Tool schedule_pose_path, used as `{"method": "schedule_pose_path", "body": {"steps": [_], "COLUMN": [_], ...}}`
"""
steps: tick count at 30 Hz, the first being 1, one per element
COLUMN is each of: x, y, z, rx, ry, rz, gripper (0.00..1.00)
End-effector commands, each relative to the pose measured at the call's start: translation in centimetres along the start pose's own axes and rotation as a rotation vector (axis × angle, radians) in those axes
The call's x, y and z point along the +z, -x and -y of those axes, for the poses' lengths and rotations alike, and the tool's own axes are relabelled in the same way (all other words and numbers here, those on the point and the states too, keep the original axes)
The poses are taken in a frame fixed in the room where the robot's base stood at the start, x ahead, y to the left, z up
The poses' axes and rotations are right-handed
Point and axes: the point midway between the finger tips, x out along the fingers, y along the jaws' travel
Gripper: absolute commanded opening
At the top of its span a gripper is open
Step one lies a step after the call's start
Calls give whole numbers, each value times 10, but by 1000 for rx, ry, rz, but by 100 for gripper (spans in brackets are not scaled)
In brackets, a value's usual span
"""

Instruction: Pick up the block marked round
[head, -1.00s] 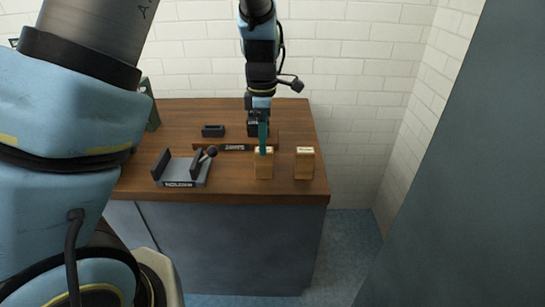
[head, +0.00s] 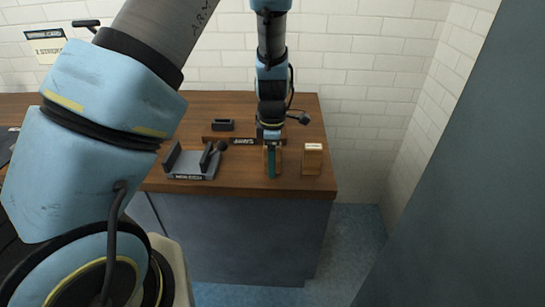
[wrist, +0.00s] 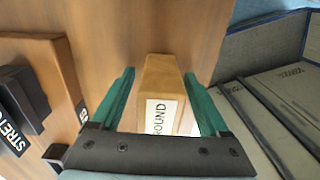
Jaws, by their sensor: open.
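The block marked ROUND (wrist: 162,75) is a light wooden block with a white label. In the wrist view it stands between the two green fingers of my gripper (wrist: 159,88), which is open, with one finger on each side. I cannot tell whether either finger touches it. In the head view my gripper (head: 271,163) is down at the same block (head: 265,165), which is mostly hidden behind a finger. A second, similar wooden block (head: 312,160) stands to its right; its label is too small to read.
The wooden bench top (head: 225,110) ends just in front of the blocks. A grey holder (head: 193,174) with dark uprights stands to the left. A labelled wooden strip (head: 215,139) and a small black holder (head: 222,125) lie behind. A white brick wall closes the back.

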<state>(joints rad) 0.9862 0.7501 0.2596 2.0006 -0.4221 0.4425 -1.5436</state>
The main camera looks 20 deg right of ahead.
Motion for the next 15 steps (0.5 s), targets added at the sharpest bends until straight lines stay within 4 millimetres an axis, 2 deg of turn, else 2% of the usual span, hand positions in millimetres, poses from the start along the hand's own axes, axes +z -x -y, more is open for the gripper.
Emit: {"method": "schedule_pose_path", "body": {"steps": [2,15], "x": [0,0], "y": [0,0], "z": [0,0], "rx": [0,0], "ry": [0,0], "rz": [0,0], "gripper": [78,28]}}
